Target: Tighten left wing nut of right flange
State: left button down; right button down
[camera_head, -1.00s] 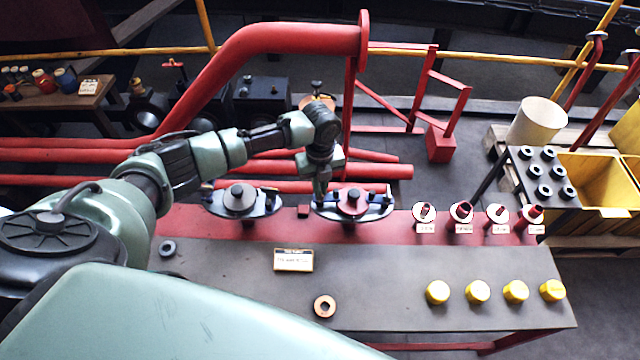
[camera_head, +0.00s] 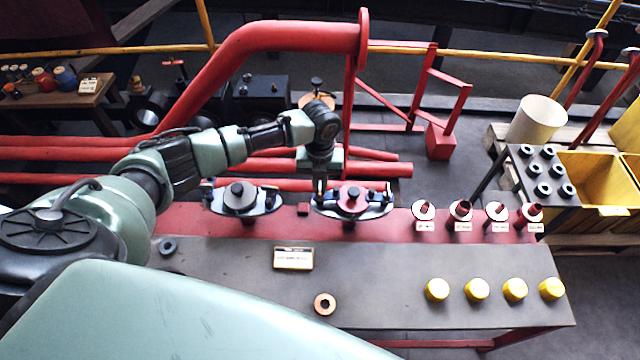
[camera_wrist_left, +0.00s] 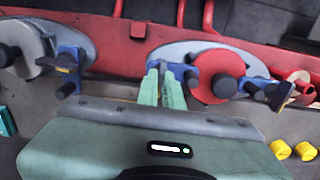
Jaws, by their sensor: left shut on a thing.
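The right flange (camera_head: 353,201) has a red centre disc with a dark knob on a pale oval plate, and it stands on the red rear strip of the bench. My left gripper (camera_head: 320,198) points down at the left end of this flange. In the left wrist view its green fingers (camera_wrist_left: 171,88) are shut on the left wing nut (camera_wrist_left: 180,69), a blue part mostly hidden between and behind them. The flange's right wing nut (camera_wrist_left: 272,92) sits free on the other side of the red disc (camera_wrist_left: 214,76). My right gripper is not in view.
The left flange (camera_head: 240,198), with a grey disc, stands to the left on the same strip. Red pipes (camera_head: 290,170) run behind the bench. Labelled red fittings (camera_head: 461,211) and yellow caps (camera_head: 477,290) are on the right. The grey bench top (camera_head: 400,265) is largely clear.

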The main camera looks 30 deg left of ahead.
aim_at(320, 188)
pick_arm(q)
jog(key=shift+r, duration=0.1)
jog(key=c, duration=1.6)
grip_release()
jog(key=shift+o, duration=0.2)
notch_tip(320, 188, up, 8)
jog(key=shift+f, duration=0.1)
